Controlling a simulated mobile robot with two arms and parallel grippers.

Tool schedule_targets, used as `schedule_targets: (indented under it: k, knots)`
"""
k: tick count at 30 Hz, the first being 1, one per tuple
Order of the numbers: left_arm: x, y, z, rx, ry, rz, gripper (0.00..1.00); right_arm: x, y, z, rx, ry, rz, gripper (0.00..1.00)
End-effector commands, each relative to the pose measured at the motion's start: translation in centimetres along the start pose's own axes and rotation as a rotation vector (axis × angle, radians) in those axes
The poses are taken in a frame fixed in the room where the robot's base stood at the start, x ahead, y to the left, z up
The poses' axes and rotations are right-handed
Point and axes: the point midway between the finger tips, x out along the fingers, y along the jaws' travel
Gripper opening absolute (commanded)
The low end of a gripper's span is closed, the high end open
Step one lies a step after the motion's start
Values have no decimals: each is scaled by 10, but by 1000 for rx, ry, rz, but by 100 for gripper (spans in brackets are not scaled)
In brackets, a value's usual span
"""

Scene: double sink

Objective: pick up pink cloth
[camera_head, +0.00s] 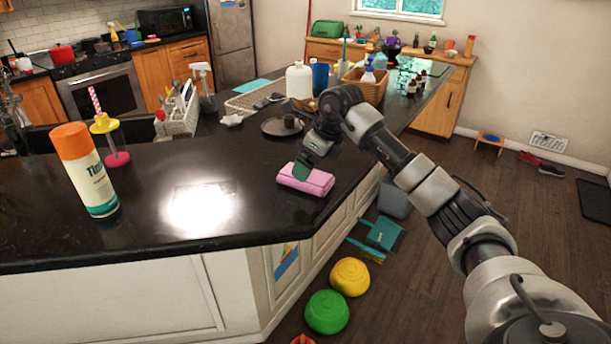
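The pink cloth (316,183) lies rolled or folded on the black countertop near its right edge. My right gripper (303,171) is directly over the cloth, pointing down, with its fingertips at the cloth's upper side. The fingers are small and dark here, and I cannot tell whether they are open or closed on the cloth. My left gripper is not in view.
A spray can (86,170) with an orange cap stands at the left on the counter (150,225). A dark pan (283,126) and a white jug (299,80) stand behind the cloth. The counter left of the cloth is clear.

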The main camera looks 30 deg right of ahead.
Motion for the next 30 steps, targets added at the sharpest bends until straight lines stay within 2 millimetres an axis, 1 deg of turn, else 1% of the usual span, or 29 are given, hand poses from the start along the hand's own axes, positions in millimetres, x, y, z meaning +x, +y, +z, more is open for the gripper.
schedule_targets:
  k: [1,3,7,10,16,26,27,30]
  knots:
    - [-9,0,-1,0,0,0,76,6,1,0,1,4,6,99]
    - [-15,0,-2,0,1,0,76,17,1,-2,1,5,6,99]
    - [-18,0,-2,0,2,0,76,34,1,-2,0,1,4,99]
    - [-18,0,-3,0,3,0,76,39,0,-2,0,0,2,99]
    - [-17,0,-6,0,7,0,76,40,0,-2,0,0,1,99]
    - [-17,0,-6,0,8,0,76,40,0,-2,0,0,1,48]
    - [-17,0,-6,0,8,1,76,39,0,-2,0,0,1,46]
    - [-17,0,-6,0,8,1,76,39,0,-2,0,0,1,46]
